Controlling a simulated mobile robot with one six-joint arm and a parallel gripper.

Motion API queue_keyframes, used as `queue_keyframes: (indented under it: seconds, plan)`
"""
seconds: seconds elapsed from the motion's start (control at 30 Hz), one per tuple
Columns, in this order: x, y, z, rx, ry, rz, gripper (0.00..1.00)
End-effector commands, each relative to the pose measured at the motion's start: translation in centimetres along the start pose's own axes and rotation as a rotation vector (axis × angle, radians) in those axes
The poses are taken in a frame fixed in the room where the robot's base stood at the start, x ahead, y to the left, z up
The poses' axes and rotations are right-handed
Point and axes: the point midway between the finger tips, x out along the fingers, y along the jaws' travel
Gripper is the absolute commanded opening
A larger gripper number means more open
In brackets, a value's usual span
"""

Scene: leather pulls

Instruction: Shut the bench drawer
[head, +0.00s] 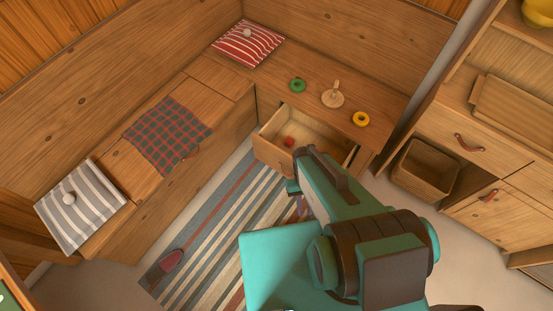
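The bench drawer (272,157) is pulled out of the wooden corner bench (376,103) in the head view, its inside open to view. A small red object (289,142) lies in it. My teal and dark arm crosses in front of the drawer's right part and hides some of its front. Only a small part of my gripper end (294,188) shows below and beside the arm, just in front of the drawer front. Its fingers are mostly hidden, and I cannot tell whether it touches the drawer or is open.
A green ring (298,85), a wooden peg stand (333,97) and a yellow ring (361,119) are on the bench top. A striped rug (215,238) covers the floor at left, with a dark red slipper (171,262). A wooden bin (425,170) stands at right under a cabinet (470,140).

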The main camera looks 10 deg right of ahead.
Motion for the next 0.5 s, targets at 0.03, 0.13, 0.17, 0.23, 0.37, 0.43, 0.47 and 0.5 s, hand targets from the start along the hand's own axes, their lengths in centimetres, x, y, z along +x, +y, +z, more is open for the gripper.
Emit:
queue_keyframes:
  seconds: [0.03, 0.13, 0.17, 0.23, 0.37, 0.43, 0.47, 0.5]
  plan:
    - [0.7, 0.0, -0.3, -0.001, -0.002, 0.0, 0.1]
    - [1.7, 0.0, -0.8, -0.002, -0.006, 0.0, 0.0]
    - [2.0, 0.0, -0.9, -0.003, -0.007, 0.0, 0.0]
    - [2.8, 0.0, -1.2, -0.004, -0.011, 0.0, 0.0]
    - [3.8, 0.0, -1.6, -0.006, -0.016, 0.0, 0.0]
    - [4.1, 0.0, -1.7, -0.007, -0.018, 0.0, 0.0]
    - [4.1, 0.0, -1.7, -0.007, -0.019, 0.0, 0.0]
    - [4.2, 0.0, -1.7, -0.007, -0.019, 0.0, 0.0]
